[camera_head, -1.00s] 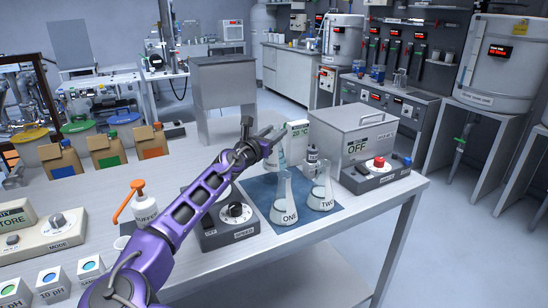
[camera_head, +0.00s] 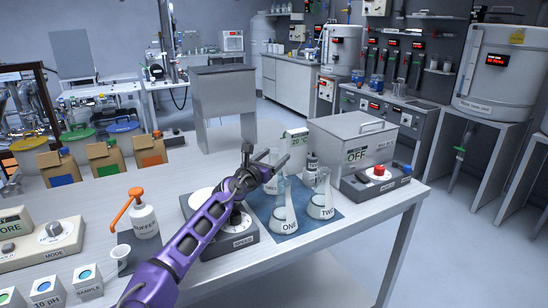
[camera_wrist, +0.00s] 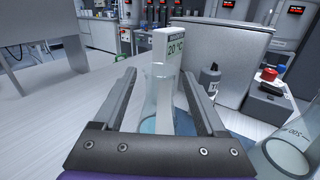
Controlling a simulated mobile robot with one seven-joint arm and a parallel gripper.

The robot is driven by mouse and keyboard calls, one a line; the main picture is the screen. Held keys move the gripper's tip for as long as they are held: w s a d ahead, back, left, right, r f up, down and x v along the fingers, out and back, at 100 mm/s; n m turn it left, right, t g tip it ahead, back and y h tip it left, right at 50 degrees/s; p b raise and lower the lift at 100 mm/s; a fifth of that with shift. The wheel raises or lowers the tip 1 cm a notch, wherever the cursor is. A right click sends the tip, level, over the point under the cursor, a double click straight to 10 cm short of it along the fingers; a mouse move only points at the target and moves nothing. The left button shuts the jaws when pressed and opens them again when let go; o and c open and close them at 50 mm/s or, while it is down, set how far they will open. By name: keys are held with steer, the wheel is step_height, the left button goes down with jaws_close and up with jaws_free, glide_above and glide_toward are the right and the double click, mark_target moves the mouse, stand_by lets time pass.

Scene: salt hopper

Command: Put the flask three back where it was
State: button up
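A clear flask (camera_head: 273,156), its label not readable, stands at the back of the blue mat (camera_head: 262,207), partly hidden by my gripper (camera_head: 284,170). In the wrist view this flask (camera_wrist: 160,100) is upright between the spread fingers of my gripper (camera_wrist: 160,85), with a gap on each side. Flask ONE (camera_head: 289,226) and flask TWO (camera_head: 320,212) stand upright on the front of the mat with pale liquid inside. A flask also stands close at the right edge of the wrist view (camera_wrist: 285,150); which one I cannot tell.
A box marked OFF (camera_head: 350,148) and a panel with a red knob (camera_head: 377,178) stand to the right. A 20 °C display (camera_head: 298,141) and a small dark bottle (camera_head: 311,166) are behind the mat. A stirrer marked SPEED (camera_head: 240,240) and a BUFFER bottle (camera_head: 144,220) are to the left.

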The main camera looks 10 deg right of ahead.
steer(key=shift+r, duration=0.2)
steer(key=v, duration=1.2)
steer(key=shift+p, duration=0.35)
steer(key=shift+f, duration=0.1)
